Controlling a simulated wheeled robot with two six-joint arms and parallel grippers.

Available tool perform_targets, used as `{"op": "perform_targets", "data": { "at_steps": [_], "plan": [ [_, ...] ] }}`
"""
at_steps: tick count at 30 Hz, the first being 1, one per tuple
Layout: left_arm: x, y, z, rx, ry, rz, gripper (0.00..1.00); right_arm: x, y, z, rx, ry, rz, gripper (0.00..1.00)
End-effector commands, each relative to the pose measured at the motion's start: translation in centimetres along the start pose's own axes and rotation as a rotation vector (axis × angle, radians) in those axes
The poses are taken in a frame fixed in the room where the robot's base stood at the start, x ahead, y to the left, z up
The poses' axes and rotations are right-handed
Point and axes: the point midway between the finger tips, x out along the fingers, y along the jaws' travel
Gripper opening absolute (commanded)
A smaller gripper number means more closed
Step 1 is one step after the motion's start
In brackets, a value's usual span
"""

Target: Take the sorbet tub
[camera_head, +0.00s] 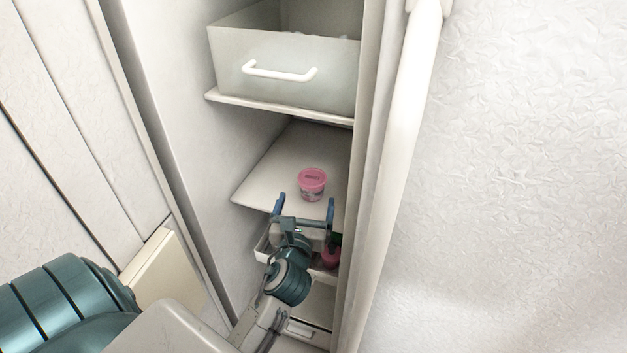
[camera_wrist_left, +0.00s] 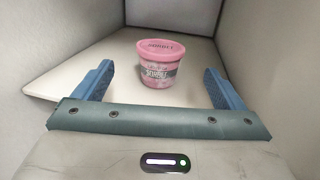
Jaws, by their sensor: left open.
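The sorbet tub (camera_head: 312,184) is a small pink tub with a pink lid and a grey label band. It stands upright on a pale shelf (camera_head: 278,178) inside a tall white cabinet. My left gripper (camera_head: 303,205) is open in front of the tub, with its blue fingers pointing at it. In the left wrist view the sorbet tub (camera_wrist_left: 159,64) sits beyond and between the two fingertips of the left gripper (camera_wrist_left: 160,85), and nothing is between the fingers. My right gripper is not in view.
A translucent drawer (camera_head: 285,70) with a white handle sits on the shelf above. A lower bin (camera_head: 263,248) with another pink item (camera_head: 331,257) is partly hidden behind my left arm. The cabinet's side walls stand close on both sides. The shelf around the tub is clear.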

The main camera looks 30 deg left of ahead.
Motion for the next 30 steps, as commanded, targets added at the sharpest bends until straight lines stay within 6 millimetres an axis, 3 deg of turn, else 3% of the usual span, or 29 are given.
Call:
{"op": "perform_targets", "data": {
  "at_steps": [6,13,21,30],
  "plan": [
    [3.5,0.0,0.3,0.002,-0.002,0.0,0.92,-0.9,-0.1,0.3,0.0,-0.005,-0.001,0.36],
    [5.4,0.0,0.3,0.0,0.0,0.0,0.92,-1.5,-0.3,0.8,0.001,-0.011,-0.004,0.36],
    [9.1,-0.2,0.3,-0.001,0.0,-0.001,0.92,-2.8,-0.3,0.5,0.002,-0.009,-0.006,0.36],
    [9.6,-0.2,0.1,-0.003,0.001,-0.001,0.92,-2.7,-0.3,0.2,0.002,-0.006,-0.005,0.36]
  ]
}}
